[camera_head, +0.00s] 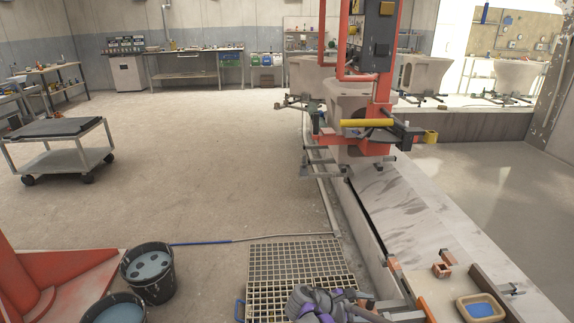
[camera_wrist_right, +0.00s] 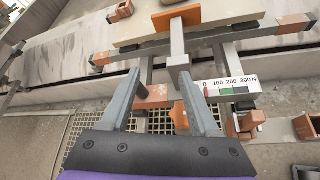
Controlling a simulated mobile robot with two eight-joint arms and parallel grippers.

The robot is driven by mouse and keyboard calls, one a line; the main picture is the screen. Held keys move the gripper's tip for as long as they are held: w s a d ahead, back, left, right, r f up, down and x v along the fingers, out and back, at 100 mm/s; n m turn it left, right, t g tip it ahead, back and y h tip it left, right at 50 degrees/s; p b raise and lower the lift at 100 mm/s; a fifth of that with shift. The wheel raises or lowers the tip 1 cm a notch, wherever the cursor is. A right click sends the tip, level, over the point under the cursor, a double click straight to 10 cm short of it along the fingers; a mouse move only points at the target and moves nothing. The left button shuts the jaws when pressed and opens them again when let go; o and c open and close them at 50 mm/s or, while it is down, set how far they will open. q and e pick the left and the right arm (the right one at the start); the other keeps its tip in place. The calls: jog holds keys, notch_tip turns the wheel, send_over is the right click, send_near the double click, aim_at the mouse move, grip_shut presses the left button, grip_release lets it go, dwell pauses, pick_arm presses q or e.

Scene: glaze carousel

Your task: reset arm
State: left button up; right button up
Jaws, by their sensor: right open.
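My right gripper (camera_head: 362,308) is low in the head view, at the end of a grey and purple arm, beside the grating and the wooden bench edge. In the right wrist view its two grey fingers (camera_wrist_right: 160,82) stand wide apart, with nothing held between them. Beyond and between the fingers are a grey T-shaped bar (camera_wrist_right: 176,50) and an orange-brown block (camera_wrist_right: 154,96). A small orange piece (camera_wrist_right: 179,116) shows near the right finger; I cannot tell whether they touch. My left gripper is not in view.
A force scale marked in N (camera_wrist_right: 231,86) lies right of the fingers. A red post (camera_head: 380,95) stands beyond. A wheeled cart (camera_head: 62,158) stands left; the middle floor is clear.

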jog(key=s+d+r+m+y, duration=0.2)
jog(key=s+r+m+y, duration=0.15)
jog(key=s, duration=0.55)
jog(key=s+a+m+y, duration=0.2)
jog(key=s+m+y, duration=0.15)
jog(key=s, duration=0.45)
jog(key=s+a+f+m+t+y, duration=0.1)
jog(key=s+a+m+y, duration=0.15)
jog(key=s+m, duration=0.35)
jog(key=s+a+m+y, duration=0.2)
jog(key=s+m+y, duration=0.15)
jog(key=s, duration=0.55)
pick_arm(q)
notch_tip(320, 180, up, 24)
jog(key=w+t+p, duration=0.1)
jog(key=p, duration=1.9)
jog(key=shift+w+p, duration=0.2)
jog(key=shift+p, duration=0.2)
pick_arm(e)
notch_tip(320, 180, up, 24)
jog(key=w+t+h, duration=0.1)
jog(key=w, duration=0.1)
jog(key=shift+w+a+f, duration=0.15)
jog(key=shift+a, duration=0.05)
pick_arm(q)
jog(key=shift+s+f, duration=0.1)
